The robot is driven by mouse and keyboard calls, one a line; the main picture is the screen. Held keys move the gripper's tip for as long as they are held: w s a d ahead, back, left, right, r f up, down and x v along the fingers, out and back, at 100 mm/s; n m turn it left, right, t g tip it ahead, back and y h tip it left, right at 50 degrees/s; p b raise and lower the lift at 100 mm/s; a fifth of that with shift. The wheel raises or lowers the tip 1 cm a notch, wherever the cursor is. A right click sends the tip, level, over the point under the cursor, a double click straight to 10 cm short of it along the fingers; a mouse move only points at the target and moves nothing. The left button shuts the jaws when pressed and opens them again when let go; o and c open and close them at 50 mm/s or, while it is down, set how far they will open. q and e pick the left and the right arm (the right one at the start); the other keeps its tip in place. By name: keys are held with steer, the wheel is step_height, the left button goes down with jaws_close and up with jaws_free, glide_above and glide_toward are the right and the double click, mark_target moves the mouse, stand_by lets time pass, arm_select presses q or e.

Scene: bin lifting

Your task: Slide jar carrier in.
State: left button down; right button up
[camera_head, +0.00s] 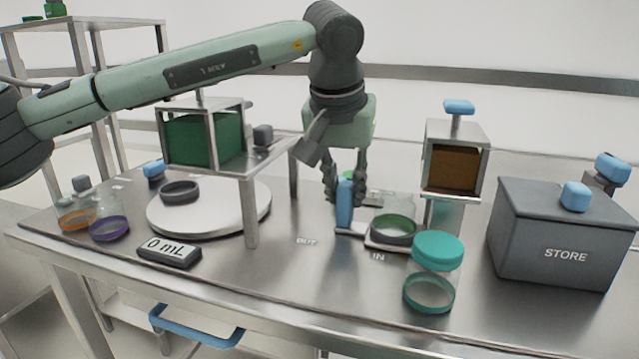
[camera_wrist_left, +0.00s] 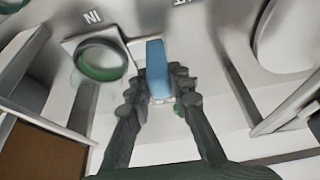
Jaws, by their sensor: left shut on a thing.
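The jar carrier is a small pale tray (camera_head: 381,245) with an upright blue handle (camera_head: 345,203). A clear jar with a green ring at its base (camera_head: 394,228) stands on it, beside the IN mark (camera_head: 378,257). My left gripper (camera_head: 345,190) points down and is shut on the blue handle. In the left wrist view the handle (camera_wrist_left: 156,56) sits between the fingers, with the jar (camera_wrist_left: 100,60) to its left. The carrier lies left of and in front of the stand with the brown-filled box (camera_head: 453,168). My right gripper is not in view.
A clear jar with a teal lid (camera_head: 437,252) stands close at front right. A grey STORE box (camera_head: 552,235) is farther right. A stand with a green-filled hopper (camera_head: 203,139) and a round white plate (camera_head: 215,212) are left. The OUT mark (camera_head: 307,241) has bare table around it.

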mark_target(363, 228)
arm_select(q)
steer(key=d, duration=0.1)
steer(key=s+d, duration=0.1)
steer(key=d, duration=0.1)
steer(key=c, duration=1.4)
jaws_free()
steer(key=shift+w+a, duration=0.1)
steer(key=shift+o, duration=0.2)
steer(key=v, duration=1.2)
